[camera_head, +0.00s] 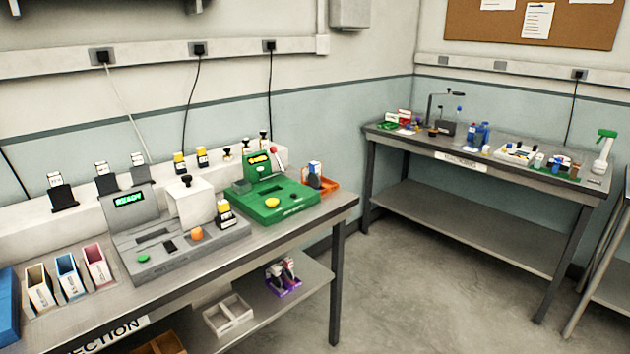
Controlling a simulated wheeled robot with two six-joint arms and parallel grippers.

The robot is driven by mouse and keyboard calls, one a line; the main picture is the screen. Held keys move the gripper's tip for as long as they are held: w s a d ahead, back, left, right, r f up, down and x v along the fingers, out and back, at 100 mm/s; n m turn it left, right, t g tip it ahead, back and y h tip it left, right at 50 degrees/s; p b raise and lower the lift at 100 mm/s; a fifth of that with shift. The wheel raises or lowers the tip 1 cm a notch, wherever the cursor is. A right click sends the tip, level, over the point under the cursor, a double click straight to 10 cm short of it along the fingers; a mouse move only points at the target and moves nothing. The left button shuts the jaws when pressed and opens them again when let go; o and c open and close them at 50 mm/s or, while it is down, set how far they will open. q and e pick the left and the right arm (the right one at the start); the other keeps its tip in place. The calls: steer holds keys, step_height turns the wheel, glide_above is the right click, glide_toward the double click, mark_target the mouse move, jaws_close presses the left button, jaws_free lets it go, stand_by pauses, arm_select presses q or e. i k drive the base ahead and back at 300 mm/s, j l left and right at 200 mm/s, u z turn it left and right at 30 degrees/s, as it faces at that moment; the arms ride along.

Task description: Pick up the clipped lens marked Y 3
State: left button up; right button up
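No marking Y 3 can be read at this size, so I cannot tell which piece is the clipped lens. Small pieces with white tops stand in dark holders along the white ledge, at the left (58,190), middle (104,178) and right (139,168). Two yellow-and-black pieces stand further right on the ledge, one left (179,163) and one right (202,157). Another yellow-and-black piece (224,213) stands at the right end of the grey machine (150,262), whose display reads READY. Neither of my grippers is in view.
A second bench (520,178) with mixed items stands at the back right. The floor (400,270) between is clear.

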mark_target(314, 178)
steer(key=i+l+z, duration=0.6)
steer(key=i, duration=0.2)
steer(key=i+l+z, duration=0.15)
steer(key=i+z, duration=0.45)
steer(key=i, duration=0.25)
steer(key=i+l+u, duration=0.15)
steer(key=i+u, duration=0.25)
steer(key=i, duration=0.15)
steer(key=i+l+u, duration=0.35)
steer(key=i, duration=0.15)
